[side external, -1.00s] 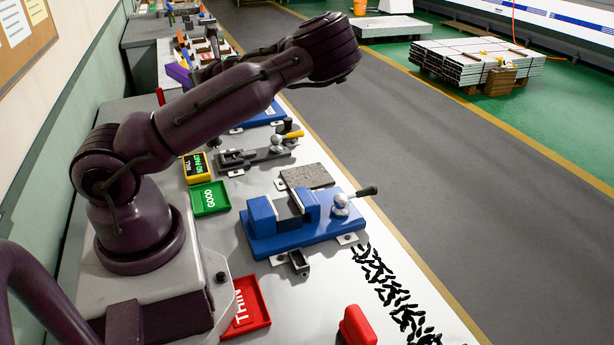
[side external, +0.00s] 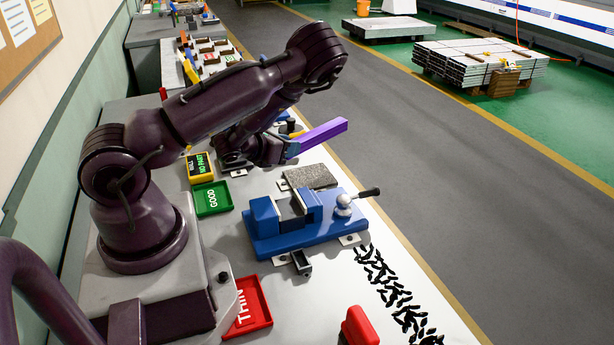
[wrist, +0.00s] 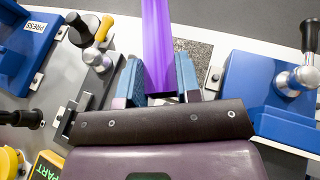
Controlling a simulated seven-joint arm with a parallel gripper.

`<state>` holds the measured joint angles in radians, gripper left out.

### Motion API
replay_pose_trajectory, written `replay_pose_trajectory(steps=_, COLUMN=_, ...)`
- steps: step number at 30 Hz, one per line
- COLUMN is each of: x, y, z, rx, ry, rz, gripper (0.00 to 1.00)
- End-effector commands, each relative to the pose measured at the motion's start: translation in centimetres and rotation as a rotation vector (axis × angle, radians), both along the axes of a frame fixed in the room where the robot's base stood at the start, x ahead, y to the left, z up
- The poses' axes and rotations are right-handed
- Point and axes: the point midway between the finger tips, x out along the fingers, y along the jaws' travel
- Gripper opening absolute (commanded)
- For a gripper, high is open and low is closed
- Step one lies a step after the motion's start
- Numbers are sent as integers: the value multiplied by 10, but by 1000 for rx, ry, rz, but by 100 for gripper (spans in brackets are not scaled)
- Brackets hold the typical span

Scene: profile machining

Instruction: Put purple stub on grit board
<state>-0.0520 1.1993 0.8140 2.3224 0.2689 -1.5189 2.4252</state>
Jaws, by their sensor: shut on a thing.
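The purple stub (side external: 322,133) is a long square bar. My gripper (side external: 291,148) is shut on one end of it and holds it in the air, its free end pointing right and slightly up in the side view. In the wrist view the stub (wrist: 158,45) stands out between the two blue-padded fingers of my gripper (wrist: 159,80). The grit board (side external: 312,177) is a grey speckled plate on the bench, nearer the side camera than the stub. In the wrist view part of the grit board (wrist: 196,52) shows behind the stub, with a gap that I cannot judge.
A blue vise (side external: 290,228) with a ball-ended handle stands just in front of the grit board. A green GOOD tray (side external: 212,199), a red THIN tray (side external: 250,305) and a yellow-framed sign (side external: 200,167) lie to the left. Black shavings (side external: 395,295) cover the front right.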

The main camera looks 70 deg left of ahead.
Motion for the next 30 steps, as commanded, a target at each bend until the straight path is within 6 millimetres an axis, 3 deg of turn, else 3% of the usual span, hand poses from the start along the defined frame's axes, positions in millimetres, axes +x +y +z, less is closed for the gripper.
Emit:
replay_pose_trajectory(steps=4, x=0, y=-3, z=-26, rx=-2, ry=1, rz=-18, gripper=3)
replay_pose_trajectory(steps=18, x=0, y=-2, z=-78, rx=-1, ry=-2, rz=-14, gripper=3)
replay_pose_trajectory(steps=24, x=0, y=-2, z=-80, rx=0, ry=-1, rz=-16, gripper=3)
replay_pose_trajectory(steps=25, x=0, y=-3, z=-80, rx=-1, ry=0, rz=-16, gripper=36)
replay_pose_trajectory(steps=28, x=0, y=-3, z=-80, rx=-1, ry=0, rz=-16, gripper=57)
replay_pose_trajectory(steps=30, x=0, y=-3, z=-80, rx=-1, ry=0, rz=-16, gripper=57)
